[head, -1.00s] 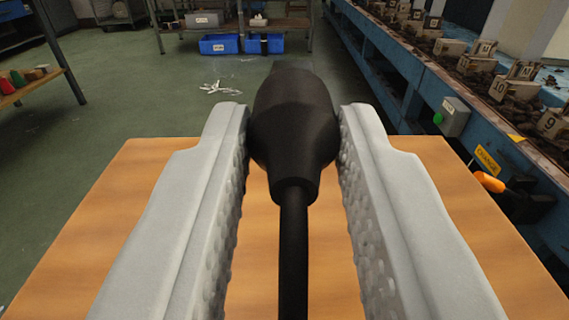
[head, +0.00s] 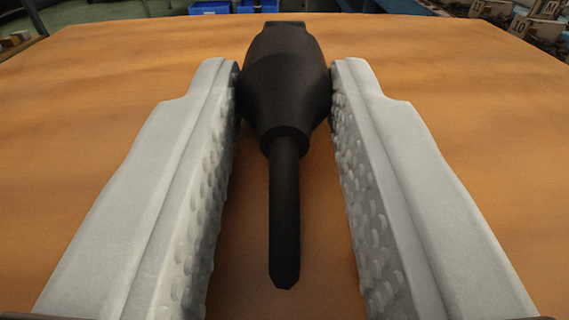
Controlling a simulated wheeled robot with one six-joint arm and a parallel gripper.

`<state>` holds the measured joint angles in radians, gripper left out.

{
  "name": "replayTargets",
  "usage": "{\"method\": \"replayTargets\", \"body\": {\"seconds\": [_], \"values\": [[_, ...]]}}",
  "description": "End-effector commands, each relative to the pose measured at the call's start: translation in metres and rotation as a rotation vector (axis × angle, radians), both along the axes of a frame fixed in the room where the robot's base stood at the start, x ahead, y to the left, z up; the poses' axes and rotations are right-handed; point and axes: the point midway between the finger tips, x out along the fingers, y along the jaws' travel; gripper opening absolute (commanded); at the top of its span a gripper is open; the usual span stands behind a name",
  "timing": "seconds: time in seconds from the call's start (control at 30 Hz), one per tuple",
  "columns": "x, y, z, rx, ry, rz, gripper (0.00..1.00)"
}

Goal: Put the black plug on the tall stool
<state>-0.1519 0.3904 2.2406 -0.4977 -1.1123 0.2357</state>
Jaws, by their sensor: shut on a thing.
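The black plug (head: 287,85) is between the two grey fingers of my gripper (head: 287,85), near their tips. My gripper is shut on it, with the fingers touching the sides of its wide body. A short black cord end (head: 284,215) points back toward the camera. The wooden top of the stool (head: 450,110) fills most of the view beneath the gripper. The plug is over this top; I cannot tell whether it touches the wood. The stool's legs are hidden.
Blue bins (head: 210,7) show beyond the far edge of the wooden top. Machinery with numbered blocks (head: 540,25) stands at the far right. The wooden top is bare around the plug.

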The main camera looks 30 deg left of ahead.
Motion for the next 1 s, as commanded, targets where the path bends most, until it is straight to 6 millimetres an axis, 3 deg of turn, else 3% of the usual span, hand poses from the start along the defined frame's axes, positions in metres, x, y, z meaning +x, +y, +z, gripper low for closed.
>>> {"method": "replayTargets", "body": {"seconds": [0.3,0.33,0.4,0.43,0.77,1.0], "values": [[0.0,0.0,-0.002,0.0,0.0,0.0,0.02],[0.0,0.0,-0.002,0.0,0.0,0.0,0.31],[0.0,0.0,-0.002,0.0,0.0,0.0,0.45],[0.0,0.0,-0.002,0.0,0.0,0.0,0.47],[0.0,0.0,0.001,0.001,-0.001,0.0,0.47],[-0.025,-0.017,0.001,0.001,0.001,-0.002,0.47]]}}
